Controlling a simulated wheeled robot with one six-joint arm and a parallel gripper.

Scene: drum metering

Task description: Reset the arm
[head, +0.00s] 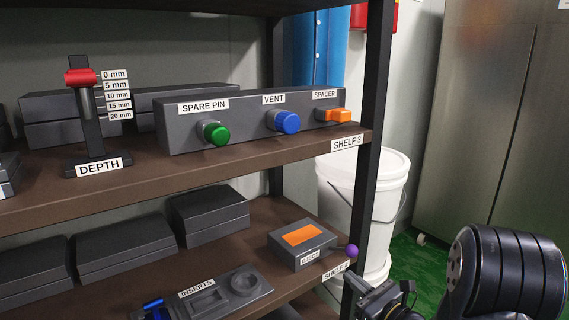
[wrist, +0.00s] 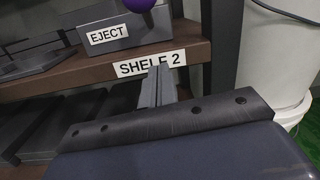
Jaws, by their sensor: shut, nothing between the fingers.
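My gripper (head: 358,287) is at the lower right of the head view, in front of the front edge of the lower shelf. In the wrist view its two grey fingers (wrist: 159,84) lie together, shut with nothing between them, and overlap the SHELF 2 label (wrist: 135,66). My dark arm reaches in from the right in the head view. A small purple ball (head: 352,250) shows just above the gripper, close to the EJECT box (head: 318,251). It also shows at the top of the wrist view (wrist: 139,4); I cannot tell what it is fixed to.
The upper shelf (head: 230,158) carries a DEPTH stand (head: 92,125) and a panel with green, blue and orange parts. The lower shelf holds an INSERTS tray (head: 225,296) and grey boxes. A dark rack post (head: 374,90) and white bucket (head: 394,175) stand near my arm.

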